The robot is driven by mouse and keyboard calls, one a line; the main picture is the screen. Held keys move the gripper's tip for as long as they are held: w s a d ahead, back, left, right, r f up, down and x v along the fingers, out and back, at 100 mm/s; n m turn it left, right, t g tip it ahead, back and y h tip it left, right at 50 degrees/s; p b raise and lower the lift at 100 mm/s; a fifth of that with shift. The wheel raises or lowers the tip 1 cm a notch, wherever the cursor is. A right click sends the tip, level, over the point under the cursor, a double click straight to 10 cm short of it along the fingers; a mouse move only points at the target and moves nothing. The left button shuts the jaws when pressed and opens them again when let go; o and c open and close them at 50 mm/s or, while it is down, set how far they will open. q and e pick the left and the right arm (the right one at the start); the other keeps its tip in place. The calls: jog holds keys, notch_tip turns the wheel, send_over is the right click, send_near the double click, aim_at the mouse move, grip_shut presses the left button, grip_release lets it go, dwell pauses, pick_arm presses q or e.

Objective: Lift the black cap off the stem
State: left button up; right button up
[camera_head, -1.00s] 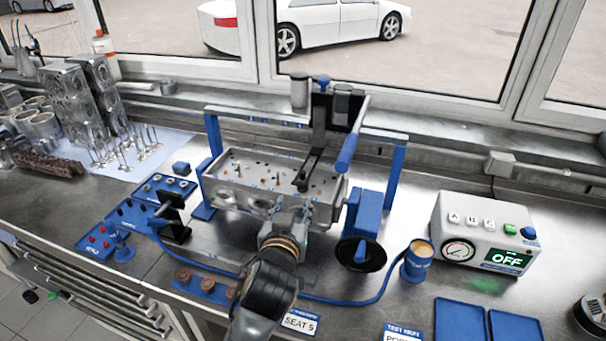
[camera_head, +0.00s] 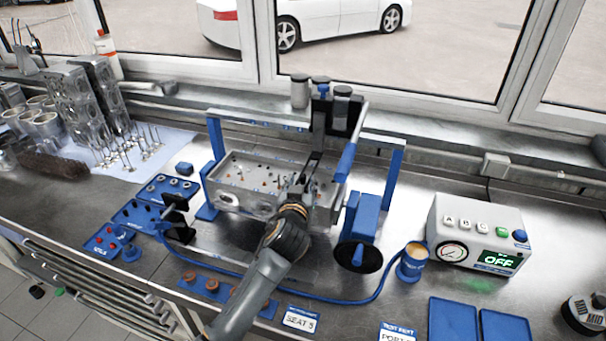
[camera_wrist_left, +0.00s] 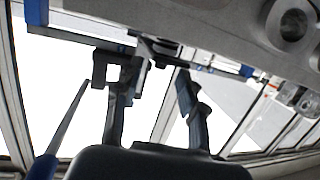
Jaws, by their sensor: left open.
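The grey cylinder head (camera_head: 235,165) sits in the blue frame, with small stems and dark dots on its top. A black cap on a stem is too small to pick out, or hidden by my gripper. My left gripper (camera_head: 300,182) is over the front right part of the head, below the press arm. In the left wrist view, its two fingers (camera_wrist_left: 155,88) stand apart with nothing held between them. The head's grey side (camera_wrist_left: 225,28) shows there at the upper right. My right gripper is not in view.
The press lever with its blue handle (camera_head: 346,160) stands close right of my gripper. The blue frame post (camera_head: 394,178) and black handwheel (camera_head: 358,256) are further right. Blue trays (camera_head: 133,214) lie left. A blue hose (camera_head: 335,300) crosses the bench in front.

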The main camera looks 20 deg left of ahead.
pick_arm(q)
jog(key=shift+w+a+f, duration=0.1)
jog(key=shift+w+f, duration=0.05)
jog(key=shift+w, duration=0.5)
jog(key=shift+s, duration=0.1)
jog(key=shift+c, duration=0.4)
jog(key=c, duration=0.8)
jog(key=shift+o, duration=0.2)
